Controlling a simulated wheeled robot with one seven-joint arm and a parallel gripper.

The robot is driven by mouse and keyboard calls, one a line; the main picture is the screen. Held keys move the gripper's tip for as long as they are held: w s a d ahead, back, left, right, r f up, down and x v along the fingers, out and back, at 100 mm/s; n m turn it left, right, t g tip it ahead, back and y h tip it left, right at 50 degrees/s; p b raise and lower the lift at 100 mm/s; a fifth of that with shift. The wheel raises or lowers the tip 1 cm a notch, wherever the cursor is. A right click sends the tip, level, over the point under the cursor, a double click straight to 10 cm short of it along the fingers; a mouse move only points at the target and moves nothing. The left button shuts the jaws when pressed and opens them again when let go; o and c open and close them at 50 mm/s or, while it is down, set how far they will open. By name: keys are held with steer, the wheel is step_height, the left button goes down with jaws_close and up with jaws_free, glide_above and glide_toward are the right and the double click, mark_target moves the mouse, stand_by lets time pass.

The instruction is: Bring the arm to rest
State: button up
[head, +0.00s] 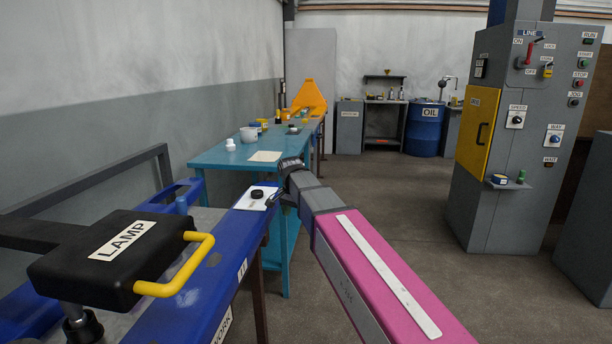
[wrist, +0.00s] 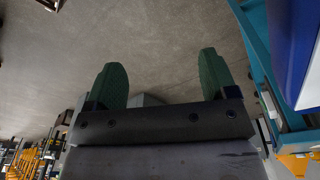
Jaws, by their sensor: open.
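My arm, with a magenta link and grey joints, stretches forward in the head view, past the end of the blue bench. My gripper (wrist: 161,82) shows in the wrist view with its two green fingers wide apart. Nothing is between them; bare grey floor lies behind. In the head view the gripper's fingers are hard to make out near the arm's far end, close to a white card (head: 253,197) with a small black round piece (head: 257,193) on it. I cannot tell whether the gripper touches anything there.
A teal table (head: 215,158) with jars stands beyond. A grey control cabinet (head: 535,200) stands at right. The floor (head: 395,200) between is clear.

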steer(key=s+d+f+n, duration=0.3)
steer(key=s+d+f, duration=0.5)
steer(key=d+f, duration=0.3)
steer(key=s+d+f+n+y, duration=0.1)
steer(key=s+d+f+n, duration=0.3)
steer(key=s+d+f, duration=0.4)
steer(key=d+f, duration=0.3)
steer(key=f, duration=0.2)
steer(key=shift+s+d+g, duration=0.15)
steer(key=shift+s+g, duration=0.1)
steer(key=shift+g, duration=0.05)
